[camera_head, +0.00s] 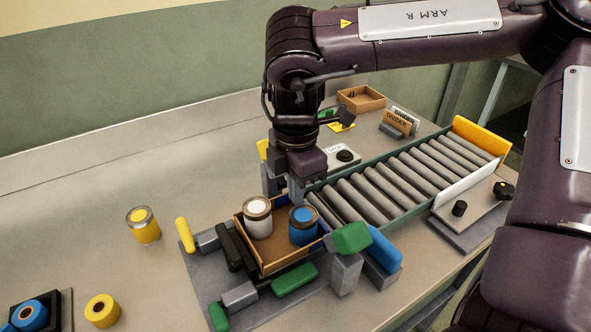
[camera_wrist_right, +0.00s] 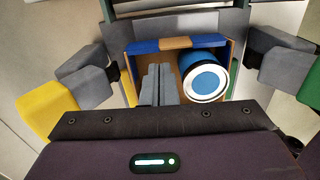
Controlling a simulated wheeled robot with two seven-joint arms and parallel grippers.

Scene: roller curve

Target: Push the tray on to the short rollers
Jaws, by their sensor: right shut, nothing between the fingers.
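The shallow wooden tray (camera_head: 276,250) holds an upright white jar (camera_head: 257,219) and an upright blue jar (camera_head: 303,227). It sits on the grey plate with dark strips, at the near left end of the short rollers (camera_head: 378,192). My right gripper (camera_head: 283,188) points down at the tray's far side, just behind the jars. In the right wrist view its shut, empty fingers (camera_wrist_right: 157,85) overlap the tray (camera_wrist_right: 175,44), left of the blue jar (camera_wrist_right: 204,76). The white jar is not clear there. Contact between fingers and tray cannot be told. My left gripper is out of view.
A yellow end stop (camera_head: 482,137) closes the rollers' far end, with a white side rail (camera_head: 464,187) along the front. Green and blue padded blocks (camera_head: 352,238) crowd the tray's right corner. A yellow jar (camera_head: 143,225) stands left; the bench behind it is clear.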

